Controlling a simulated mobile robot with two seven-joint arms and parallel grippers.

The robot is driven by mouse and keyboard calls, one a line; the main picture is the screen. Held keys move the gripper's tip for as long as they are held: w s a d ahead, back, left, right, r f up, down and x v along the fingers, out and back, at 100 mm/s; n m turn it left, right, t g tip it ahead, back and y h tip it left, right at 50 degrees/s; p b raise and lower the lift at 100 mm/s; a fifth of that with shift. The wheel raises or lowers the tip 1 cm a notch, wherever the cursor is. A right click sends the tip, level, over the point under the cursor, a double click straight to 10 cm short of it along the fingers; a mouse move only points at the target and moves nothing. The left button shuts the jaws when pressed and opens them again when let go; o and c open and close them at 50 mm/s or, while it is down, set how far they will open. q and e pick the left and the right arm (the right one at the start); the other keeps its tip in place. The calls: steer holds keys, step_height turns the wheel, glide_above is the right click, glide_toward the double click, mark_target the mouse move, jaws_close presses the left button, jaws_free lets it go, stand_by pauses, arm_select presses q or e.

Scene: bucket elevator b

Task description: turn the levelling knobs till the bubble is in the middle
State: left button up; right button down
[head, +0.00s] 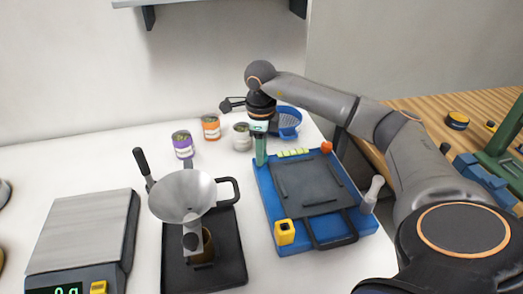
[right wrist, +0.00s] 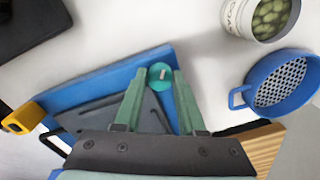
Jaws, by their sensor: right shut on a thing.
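A blue levelling base (head: 352,232) with a dark grey plate (head: 305,183) on top lies on the white table. A yellow knob (head: 285,232) is at its front left corner and an orange knob (head: 326,147) at its back right. A yellow-green strip (head: 293,152), perhaps the level vial, lies along the back edge; I cannot make out a bubble. My right gripper (head: 261,157) points down at the back left corner. In the right wrist view its green fingers (right wrist: 159,84) are shut on a round teal knob (right wrist: 160,76) with a pale mark. My left gripper is out of view.
A metal funnel (head: 183,194) on a black stand and a scale (head: 85,238) stand to the left. Several small cans, including an orange one (head: 211,127), and a blue strainer (head: 288,122) stand behind. A wooden bench (head: 428,110) is at right.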

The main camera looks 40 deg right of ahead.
steer(key=shift+n, duration=0.3)
stand_by(0.4)
steer(key=c, duration=0.5)
jaws_free()
step_height(320, 180, up, 13)
steer(key=shift+s+a+f, duration=0.2)
steer(key=shift+s+f, duration=0.1)
